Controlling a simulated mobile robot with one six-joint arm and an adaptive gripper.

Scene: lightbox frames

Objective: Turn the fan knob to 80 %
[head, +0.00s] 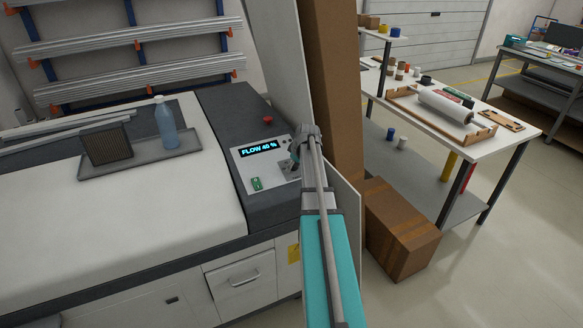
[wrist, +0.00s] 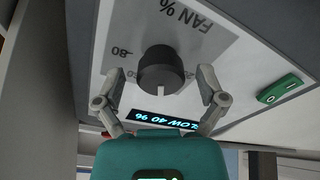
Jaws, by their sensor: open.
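The fan knob (wrist: 162,66) is a round black dial with a white pointer mark, on a light panel (wrist: 218,45) labelled "FAN %". An "80" is printed beside it, upside down in the wrist view. The pointer faces the display, away from the "80". The display (head: 258,148) reads "FLOW 40 %" and also shows upside down in the wrist view (wrist: 163,119). My gripper (wrist: 158,74) is open, with one finger on each side of the knob and visible gaps. In the head view my gripper (head: 297,153) is over the panel's right side and hides the knob.
A green switch (head: 257,184) and a red button (head: 267,120) are near the display. A tray (head: 185,148) with a blue bottle (head: 166,124) and a filter-like block (head: 108,146) lies to the left. A tall cardboard piece (head: 334,80) stands close right of my arm.

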